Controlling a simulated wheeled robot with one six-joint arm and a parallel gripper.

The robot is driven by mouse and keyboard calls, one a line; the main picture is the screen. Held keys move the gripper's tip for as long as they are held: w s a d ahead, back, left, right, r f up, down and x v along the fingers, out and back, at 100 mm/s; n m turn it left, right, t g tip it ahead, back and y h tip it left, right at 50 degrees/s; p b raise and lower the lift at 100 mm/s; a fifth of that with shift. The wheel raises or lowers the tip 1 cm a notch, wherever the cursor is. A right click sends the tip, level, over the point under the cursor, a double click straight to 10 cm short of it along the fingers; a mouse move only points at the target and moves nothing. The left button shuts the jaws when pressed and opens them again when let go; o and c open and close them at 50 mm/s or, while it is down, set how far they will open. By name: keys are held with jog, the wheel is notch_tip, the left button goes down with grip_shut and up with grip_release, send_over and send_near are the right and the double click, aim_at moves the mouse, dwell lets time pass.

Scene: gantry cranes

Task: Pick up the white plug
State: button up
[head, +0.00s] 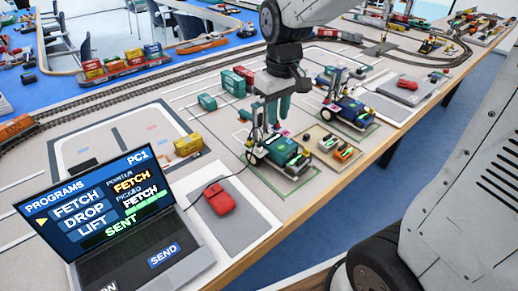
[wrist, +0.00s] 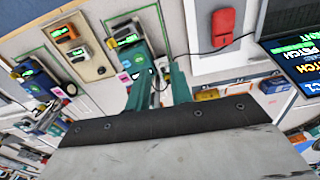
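I cannot make out the white plug with certainty. A small pale shape (wrist: 163,68) shows just beyond my fingers in the wrist view, too small to name. A dark cable runs from the red mouse (head: 219,198) toward the near green crane unit (head: 280,150). My gripper (head: 278,108) points down above that unit. In the wrist view my gripper (wrist: 161,78) has two teal fingers apart, with no object clearly held between them. The cable's far end is hard to see in both views.
An open laptop (head: 110,205) stands at front left, with the mouse on a grey pad (head: 245,222). A blue crane unit (head: 347,112) and a tan tray of small blocks (head: 332,148) are close by. A yellow block (head: 188,145) lies left. The table edge runs along the right.

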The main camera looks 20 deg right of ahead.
jog(key=n, duration=0.2)
send_over(259, 145)
notch_tip(259, 145, down, 10)
jog(key=shift+w+a+r, duration=0.1)
jog(key=shift+r, duration=0.15)
notch_tip(259, 145, down, 8)
grip_shut()
